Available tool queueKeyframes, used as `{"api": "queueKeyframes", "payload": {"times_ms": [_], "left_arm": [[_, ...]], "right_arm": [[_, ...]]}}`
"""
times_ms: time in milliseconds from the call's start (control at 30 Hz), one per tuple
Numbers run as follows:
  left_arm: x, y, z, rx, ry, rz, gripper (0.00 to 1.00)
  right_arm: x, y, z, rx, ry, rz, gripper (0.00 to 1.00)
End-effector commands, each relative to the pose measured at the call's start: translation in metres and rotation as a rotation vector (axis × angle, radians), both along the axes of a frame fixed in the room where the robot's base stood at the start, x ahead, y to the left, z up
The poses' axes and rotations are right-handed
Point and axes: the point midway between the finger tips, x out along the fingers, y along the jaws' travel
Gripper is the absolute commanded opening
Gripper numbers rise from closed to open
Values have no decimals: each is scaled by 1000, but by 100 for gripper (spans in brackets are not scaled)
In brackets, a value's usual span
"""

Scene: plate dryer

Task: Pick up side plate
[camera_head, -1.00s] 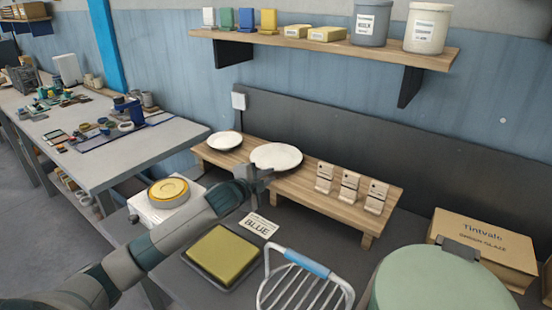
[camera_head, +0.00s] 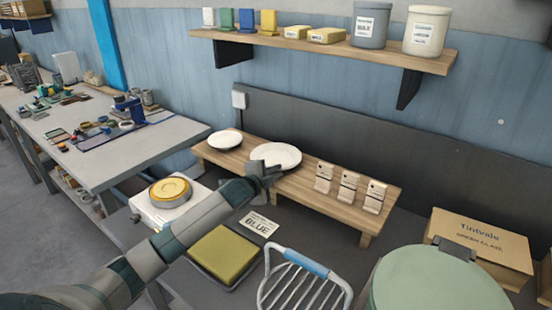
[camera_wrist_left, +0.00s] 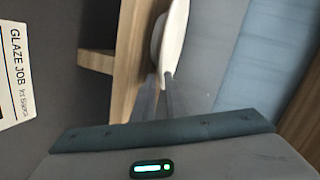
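Two white plates lie on the low wooden riser. The larger white plate (camera_head: 284,155) is near its middle, and the smaller white plate (camera_head: 225,140) is at its left end. My left gripper (camera_head: 265,169) is at the front left rim of the larger plate. In the left wrist view the larger plate (camera_wrist_left: 176,40) shows edge-on, with its rim between the tips of my left gripper (camera_wrist_left: 166,80). The two fingers are close together there and look shut on the rim. The plate still appears to rest on the riser. My right gripper is not in view.
The wooden riser (camera_head: 225,161) also holds several small card-like tiles (camera_head: 349,186) at its right. In front are a yellow-topped pad (camera_head: 223,253), a label card (camera_head: 259,224), a wire rack (camera_head: 305,285) and a green lidded tub (camera_head: 440,285). A loaded wall shelf (camera_head: 330,49) hangs above.

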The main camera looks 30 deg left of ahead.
Motion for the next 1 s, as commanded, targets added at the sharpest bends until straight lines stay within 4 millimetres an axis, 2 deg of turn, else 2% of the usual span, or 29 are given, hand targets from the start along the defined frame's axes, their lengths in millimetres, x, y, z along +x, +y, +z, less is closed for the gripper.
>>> {"api": "queueKeyframes", "payload": {"times_ms": [67, 300, 833, 900, 1000], "left_arm": [[9, -1, 0, -3, 2, 1, 12], [26, 0, -8, 0, 1, 1, 12], [27, 1, -9, 1, 1, -1, 12], [27, 1, -9, 1, 1, -1, 0], [27, 1, -9, 1, 2, -1, 0]], "right_arm": [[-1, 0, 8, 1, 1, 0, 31], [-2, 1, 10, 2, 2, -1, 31], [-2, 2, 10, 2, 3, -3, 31], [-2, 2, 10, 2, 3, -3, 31], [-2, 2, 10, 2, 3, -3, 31]]}}
